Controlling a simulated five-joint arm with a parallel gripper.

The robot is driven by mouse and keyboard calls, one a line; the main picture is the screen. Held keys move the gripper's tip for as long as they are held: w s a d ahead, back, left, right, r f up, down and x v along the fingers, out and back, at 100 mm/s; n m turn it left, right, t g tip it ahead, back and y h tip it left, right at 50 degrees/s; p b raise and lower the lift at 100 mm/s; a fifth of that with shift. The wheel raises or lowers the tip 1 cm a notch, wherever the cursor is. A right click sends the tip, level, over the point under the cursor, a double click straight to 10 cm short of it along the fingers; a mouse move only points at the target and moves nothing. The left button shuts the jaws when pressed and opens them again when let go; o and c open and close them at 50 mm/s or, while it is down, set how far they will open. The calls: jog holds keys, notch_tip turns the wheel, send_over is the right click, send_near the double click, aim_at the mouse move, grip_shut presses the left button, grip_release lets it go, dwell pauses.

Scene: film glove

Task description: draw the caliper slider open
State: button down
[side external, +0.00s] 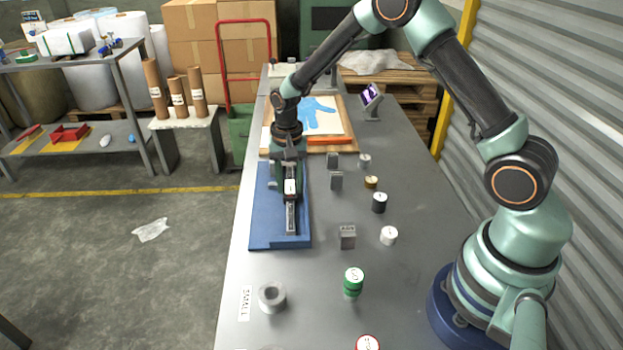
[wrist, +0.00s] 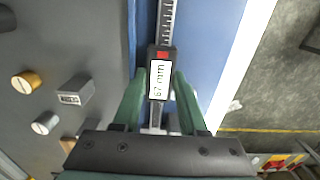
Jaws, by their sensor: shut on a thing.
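The caliper (side external: 291,215) lies along a blue mat (side external: 265,235) on the grey table. Its slider (wrist: 159,80) carries a display reading about 67 mm and a red mark, seen in the wrist view, where the scale beam (wrist: 166,22) runs up and away from it. My gripper (side external: 290,188) points down over the caliper. In the wrist view, its green fingers (wrist: 155,90) stand on either side of the slider, shut on it. The fingers and palm hide the caliper's near end.
Right of the mat stand several metal blocks (side external: 336,181) and small cylinders (side external: 379,203). A green-banded cylinder (side external: 353,283) and a grey ring (side external: 271,297) stand nearer the front. Behind lies a board with a blue glove (side external: 319,114). A phone-like screen (side external: 371,96) stands at the back right.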

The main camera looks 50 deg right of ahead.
aim_at(290, 197)
jog(key=shift+s+a, duration=1.15)
jog(key=shift+a, duration=0.05)
dwell(0.5)
dwell(0.3)
jog(key=shift+c, duration=1.8)
grip_release()
jog(key=shift+r, duration=0.1)
jog(key=s+r+n+t, duration=0.1)
jog(key=s+r+n, duration=0.15)
jog(key=r, duration=0.75)
jog(key=s+r+n+t, duration=0.1)
jog(key=s+r, duration=0.2)
jog(key=r, duration=0.7)
jog(key=s+d+r+n+t, duration=0.1)
jog(key=s+r+n+t, duration=0.2)
jog(key=s, duration=0.7)
jog(key=shift+d+n+t, duration=0.15)
jog(key=shift+n+t, duration=0.15)
jog(key=shift+n, duration=0.95)
